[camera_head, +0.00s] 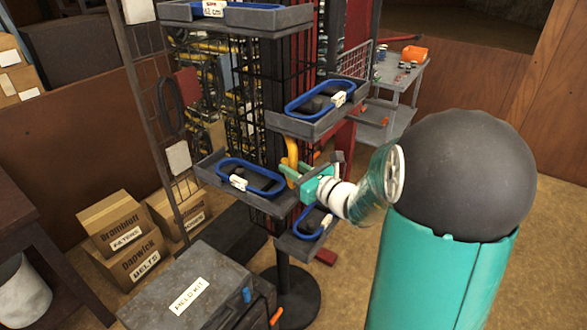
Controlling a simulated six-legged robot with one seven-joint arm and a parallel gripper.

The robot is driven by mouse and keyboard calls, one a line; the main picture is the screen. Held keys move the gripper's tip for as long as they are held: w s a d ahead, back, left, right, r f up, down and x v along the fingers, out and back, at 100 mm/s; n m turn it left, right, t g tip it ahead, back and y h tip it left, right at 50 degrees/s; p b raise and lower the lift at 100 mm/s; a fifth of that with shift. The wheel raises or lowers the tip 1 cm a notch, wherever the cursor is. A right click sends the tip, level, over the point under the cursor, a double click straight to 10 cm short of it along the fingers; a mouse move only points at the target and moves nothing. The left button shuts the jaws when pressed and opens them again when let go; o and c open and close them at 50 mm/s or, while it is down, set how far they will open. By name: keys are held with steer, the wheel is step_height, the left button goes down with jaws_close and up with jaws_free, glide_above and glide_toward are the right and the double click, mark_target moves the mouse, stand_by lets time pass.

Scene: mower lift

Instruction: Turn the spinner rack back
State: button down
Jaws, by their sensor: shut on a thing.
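The spinner rack (272,95) stands in the middle of the view on a round dark base (291,300). Its dark trays hold blue loops with white tags: a top tray (285,20), a right tray (305,130), a left tray (272,207) and a low tray (296,248). My gripper (292,172), green, is at the rack between the left and right trays. It is shut at a yellow curved handle (292,150) beside the post. My arm comes in from the right and hides part of the low tray. The exact grip is small in view.
A grey case (185,290) with a label stands in front of the rack. A grey cart (402,85) stands behind at the right. Floor at the right back is clear.

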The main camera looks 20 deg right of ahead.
steer(key=shift+a, duration=0.45)
steer(key=c, duration=1.3)
jaws_free()
steer(key=shift+w, duration=0.2)
steer(key=shift+s+d, duration=0.35)
steer(key=shift+s, duration=0.1)
steer(key=v, duration=1.3)
steer(key=shift+s+r, duration=0.1)
